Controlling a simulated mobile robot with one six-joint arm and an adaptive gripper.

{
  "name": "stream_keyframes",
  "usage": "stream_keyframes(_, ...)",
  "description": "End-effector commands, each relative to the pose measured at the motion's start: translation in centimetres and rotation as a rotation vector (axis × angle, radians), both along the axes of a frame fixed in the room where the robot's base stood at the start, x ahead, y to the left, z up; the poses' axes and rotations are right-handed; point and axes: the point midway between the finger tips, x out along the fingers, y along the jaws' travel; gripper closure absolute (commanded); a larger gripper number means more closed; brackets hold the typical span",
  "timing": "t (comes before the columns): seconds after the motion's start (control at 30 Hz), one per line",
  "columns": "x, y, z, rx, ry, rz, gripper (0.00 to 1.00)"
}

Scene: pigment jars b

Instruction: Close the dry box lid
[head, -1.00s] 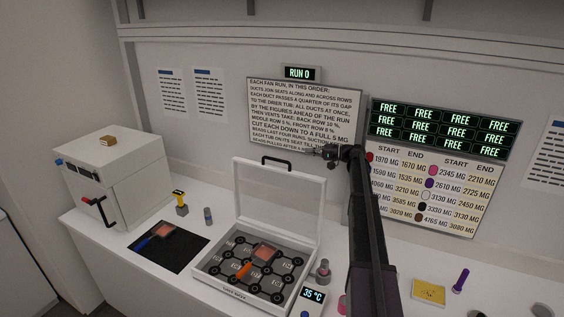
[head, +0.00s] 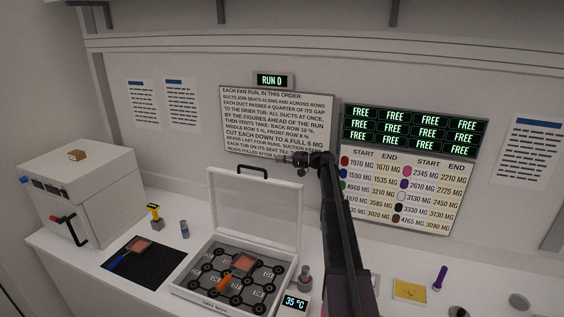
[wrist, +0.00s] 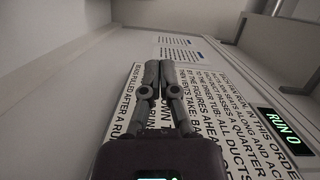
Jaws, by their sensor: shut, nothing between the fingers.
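The dry box (head: 180,289) is a shallow white box on the bench with its clear, white-framed lid (head: 258,208) standing upright, open, at the back. A black handle (head: 284,174) sits on the lid's top edge. In the wrist view my gripper (wrist: 160,66) points toward the wall sign, fingers together.
A white oven-like cabinet (head: 90,190) stands at the left. A black mat (head: 152,268) with a blue-handled tool, a yellow-topped item (head: 154,213) and a small vial (head: 184,230) lie between. A 35 °C display (head: 295,302) and a grey jar (head: 304,278) stand right of the box.

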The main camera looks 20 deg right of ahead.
Motion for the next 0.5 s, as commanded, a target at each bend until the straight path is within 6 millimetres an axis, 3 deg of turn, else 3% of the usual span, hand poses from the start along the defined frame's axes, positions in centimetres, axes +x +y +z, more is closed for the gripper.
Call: stream_keyframes(0.5, 4.0, 6.7, -0.3, 0.000, 0.000, 0.002, 1.00)
